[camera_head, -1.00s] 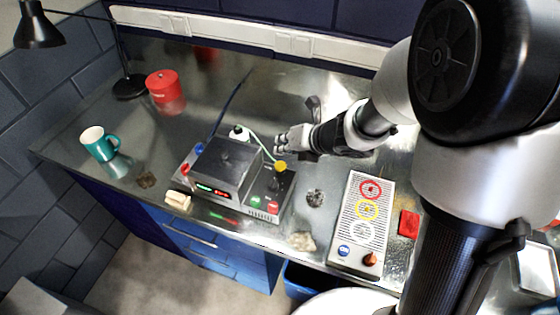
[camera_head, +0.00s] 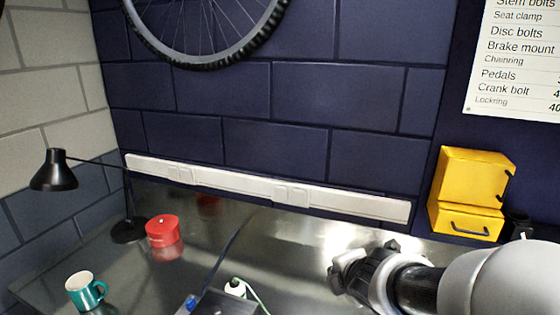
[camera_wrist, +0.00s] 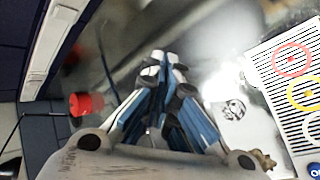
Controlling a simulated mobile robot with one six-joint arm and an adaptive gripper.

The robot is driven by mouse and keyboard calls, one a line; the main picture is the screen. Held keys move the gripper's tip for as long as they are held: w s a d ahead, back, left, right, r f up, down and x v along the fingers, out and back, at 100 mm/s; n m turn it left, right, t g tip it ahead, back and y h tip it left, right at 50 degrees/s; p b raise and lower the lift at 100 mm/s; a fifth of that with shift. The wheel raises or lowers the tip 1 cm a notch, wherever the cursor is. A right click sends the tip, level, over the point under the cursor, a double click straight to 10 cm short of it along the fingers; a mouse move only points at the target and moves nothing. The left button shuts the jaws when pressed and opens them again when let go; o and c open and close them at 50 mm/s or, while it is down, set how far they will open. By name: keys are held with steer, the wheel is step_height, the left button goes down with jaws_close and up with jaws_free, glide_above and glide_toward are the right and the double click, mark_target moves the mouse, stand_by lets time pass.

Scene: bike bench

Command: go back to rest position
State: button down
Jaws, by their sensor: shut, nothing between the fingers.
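My gripper (camera_head: 343,272) is above the metal bench at the lower right of the head view, pointing left. In the wrist view my gripper (camera_wrist: 166,62) has its fingers together and empty. No thing touches it. The lower part of my arm and most of the bench front are outside the head view.
The metal bench (camera_head: 290,252) holds a red canister (camera_head: 162,231), a teal mug (camera_head: 86,290), a black lamp (camera_head: 54,172) and a white-capped bottle (camera_head: 235,287). A yellow cabinet (camera_head: 466,192) is at right. The wrist view shows a ringed panel (camera_wrist: 284,90).

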steer(key=s+d+r+m+g+h, duration=0.1)
steer(key=s+d+r+m, duration=0.15)
steer(key=s+m, duration=0.45)
steer(key=s+d+r+m+g+h, duration=0.1)
steer(key=s+d+r+m+h, duration=0.15)
steer(key=s+m, duration=0.4)
steer(key=s+a+f+m+g+y, duration=0.1)
steer(key=s+a+m+g+y, duration=0.1)
steer(key=s+m, duration=0.7)
steer(key=s+a+y, duration=0.1)
steer(key=s+a, duration=0.1)
steer(key=s, duration=0.1)
steer(key=shift+f+g, duration=0.35)
steer(key=shift+g, duration=0.05)
